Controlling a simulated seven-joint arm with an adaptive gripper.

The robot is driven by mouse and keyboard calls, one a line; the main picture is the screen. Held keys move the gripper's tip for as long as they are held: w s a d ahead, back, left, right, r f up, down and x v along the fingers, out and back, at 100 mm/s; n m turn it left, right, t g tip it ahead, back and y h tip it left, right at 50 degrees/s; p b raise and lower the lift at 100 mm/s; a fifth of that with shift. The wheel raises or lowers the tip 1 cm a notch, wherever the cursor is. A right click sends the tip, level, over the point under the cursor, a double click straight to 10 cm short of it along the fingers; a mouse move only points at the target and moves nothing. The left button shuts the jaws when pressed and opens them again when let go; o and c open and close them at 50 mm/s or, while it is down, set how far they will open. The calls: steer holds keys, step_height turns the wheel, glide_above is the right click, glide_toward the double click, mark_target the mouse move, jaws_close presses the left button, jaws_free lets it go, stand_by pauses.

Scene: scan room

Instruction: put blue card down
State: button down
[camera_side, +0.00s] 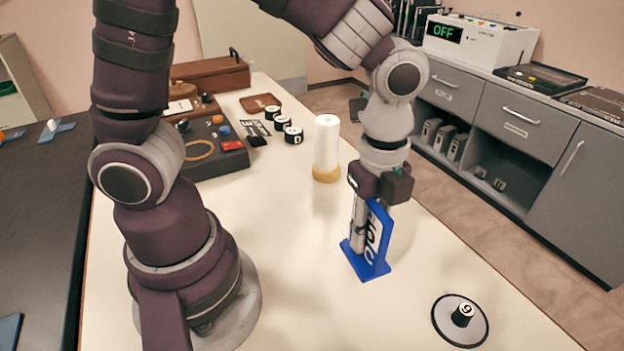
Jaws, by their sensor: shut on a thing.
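The blue card (379,243) stands upright on the cream table, right of the middle of the view. My gripper (362,232) points straight down and is shut on the card's left side. The fingers cover part of the card, and its far side is hidden.
A white cylinder on a yellow ring (326,150) stands just behind my gripper. A round disc with a numbered knob (462,315) lies at the front right. Several numbered black-and-white pieces (283,124) and a control box (208,140) are further back. The table between card and disc is clear.

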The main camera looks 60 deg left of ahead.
steer(key=s+a+f+n, duration=0.1)
steer(key=s+a+n, duration=0.1)
steer(key=a+n, duration=1.7)
steer(key=s+a, duration=0.6)
steer(key=a, duration=0.5)
steer(key=f, duration=0.5)
steer(key=s+f, duration=0.1)
steer(key=f, duration=0.2)
steer(key=shift+a+f, duration=0.15)
steer(key=shift+f, duration=0.2)
steer(key=shift+f, duration=0.1)
steer(key=c, duration=1.1)
jaws_free()
steer(key=shift+c, duration=0.2)
